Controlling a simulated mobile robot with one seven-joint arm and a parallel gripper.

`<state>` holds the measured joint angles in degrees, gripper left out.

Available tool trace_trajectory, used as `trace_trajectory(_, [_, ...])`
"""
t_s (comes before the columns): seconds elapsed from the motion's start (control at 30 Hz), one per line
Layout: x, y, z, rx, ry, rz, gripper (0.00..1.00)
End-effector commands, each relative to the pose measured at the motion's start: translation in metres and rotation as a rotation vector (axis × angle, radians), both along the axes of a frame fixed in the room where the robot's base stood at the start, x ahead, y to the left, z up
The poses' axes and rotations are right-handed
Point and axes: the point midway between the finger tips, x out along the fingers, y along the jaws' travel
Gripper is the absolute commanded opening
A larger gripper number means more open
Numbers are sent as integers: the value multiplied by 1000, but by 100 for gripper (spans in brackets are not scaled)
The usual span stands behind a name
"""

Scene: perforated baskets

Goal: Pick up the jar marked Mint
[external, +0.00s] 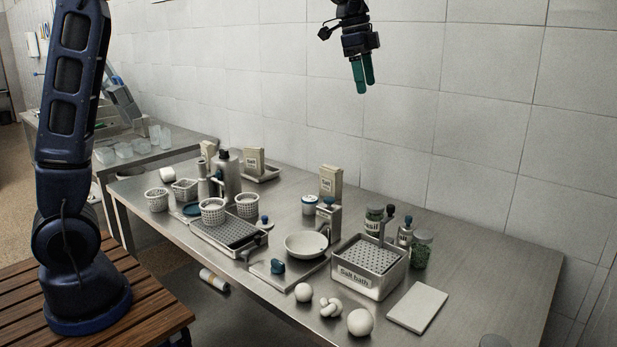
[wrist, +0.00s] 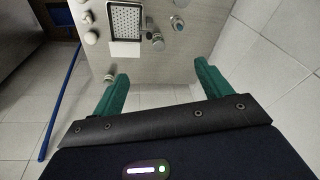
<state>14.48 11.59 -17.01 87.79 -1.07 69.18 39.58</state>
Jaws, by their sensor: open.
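Two glass jars with green contents stand at the right of the steel table. One jar (external: 374,217) is behind the Salt bath basket, and the other jar (external: 421,251) is to its right. No Mint label is readable on either, so I cannot tell which is marked Mint. In the wrist view, small round containers (wrist: 178,25) appear beside the basket, too small to identify. My gripper (external: 364,88) is high above the table, against the wall tiles, apart from everything. Its green fingers are spread and empty, also in the wrist view (wrist: 161,70).
The perforated Salt bath basket (external: 372,279) stands in front of the first jar. Dark-topped bottles (external: 405,232) crowd between the jars. A white slab (external: 418,307) and pale balls (external: 360,322) lie in front. The table's far right (external: 490,265) is mostly clear.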

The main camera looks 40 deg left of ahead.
Motion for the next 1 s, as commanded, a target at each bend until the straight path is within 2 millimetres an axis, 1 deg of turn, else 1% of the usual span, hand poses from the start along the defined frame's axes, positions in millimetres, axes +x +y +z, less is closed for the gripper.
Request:
trace_trajectory(0.03, [9,-17,-7,-6,10,-39,77])
trace_trajectory(0.2, [33,-64,-25,-26,28,-158,77])
trace_trajectory(0.4, [48,-97,-40,-43,43,-243,77])
trace_trajectory(0.6, [57,-119,-51,-58,50,-299,77])
trace_trajectory(0.93, [67,-143,-65,-73,62,-357,77])
trace_trajectory(0.97, [67,-143,-69,-74,62,-360,77])
trace_trajectory(1.0, [66,-142,-77,-72,63,-358,77])
